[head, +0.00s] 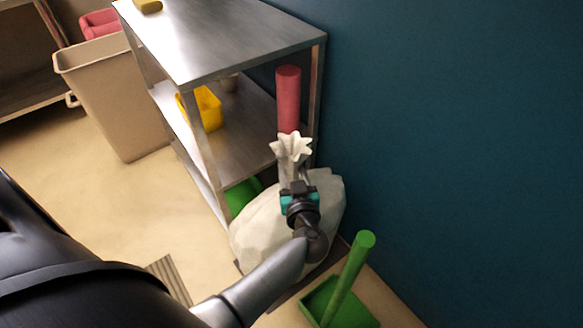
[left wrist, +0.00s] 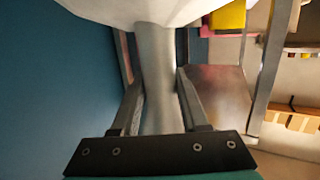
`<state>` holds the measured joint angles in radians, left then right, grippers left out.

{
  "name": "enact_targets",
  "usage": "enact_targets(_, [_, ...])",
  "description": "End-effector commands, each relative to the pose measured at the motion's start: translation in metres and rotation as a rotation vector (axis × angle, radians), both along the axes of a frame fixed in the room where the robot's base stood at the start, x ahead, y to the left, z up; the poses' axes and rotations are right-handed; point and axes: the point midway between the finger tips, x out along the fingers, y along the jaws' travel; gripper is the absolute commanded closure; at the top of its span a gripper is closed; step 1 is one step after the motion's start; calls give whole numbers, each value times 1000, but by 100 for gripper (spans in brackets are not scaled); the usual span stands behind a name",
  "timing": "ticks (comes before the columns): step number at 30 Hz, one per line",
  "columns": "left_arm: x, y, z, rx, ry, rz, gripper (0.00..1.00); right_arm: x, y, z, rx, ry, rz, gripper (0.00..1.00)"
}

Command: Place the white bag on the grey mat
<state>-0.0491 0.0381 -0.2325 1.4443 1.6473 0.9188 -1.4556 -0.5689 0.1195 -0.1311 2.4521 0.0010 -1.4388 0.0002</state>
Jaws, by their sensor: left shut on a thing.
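The white bag (head: 258,228) is bulky, with a gathered neck and a frilled top. It is beside the metal shelf's near end, close to the blue wall. My left gripper (head: 297,174) is shut on the bag's neck, just below the frill. In the left wrist view, the fingers (left wrist: 157,82) stand on both sides of the pale neck (left wrist: 155,60). A flat, dark grey-brown surface, possibly the grey mat (head: 288,294), shows below the bag's front edge. I cannot tell whether the bag rests on it. My right gripper is not in view.
A green dustpan (head: 318,297) with an upright handle stands right of the bag. The metal shelf (head: 225,40) holds a yellow bin (head: 208,108). A red cylinder (head: 288,98) is behind the bag. A striped grey strip (head: 169,279) lies on open floor; a beige bin (head: 115,100) stands far left.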

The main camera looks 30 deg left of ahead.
Motion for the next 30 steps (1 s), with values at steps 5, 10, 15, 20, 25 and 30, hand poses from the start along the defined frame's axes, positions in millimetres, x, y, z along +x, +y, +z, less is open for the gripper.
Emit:
enact_targets(5, [3, 0, 3, 6, -13, 0, 100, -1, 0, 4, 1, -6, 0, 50])
enact_targets(10, [3, 0, 4, 5, -13, 0, 100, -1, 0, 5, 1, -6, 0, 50])
enact_targets(15, [3, 1, 1, 6, -12, 0, 100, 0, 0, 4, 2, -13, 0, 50])
enact_targets(20, [0, 0, -5, -1, -1, 0, 42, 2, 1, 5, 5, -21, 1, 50])
enact_targets(25, [0, 0, -5, -1, -1, 0, 26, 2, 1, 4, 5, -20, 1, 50])
enact_targets(30, [0, 0, -5, -1, -1, 0, 26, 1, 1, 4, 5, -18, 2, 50])
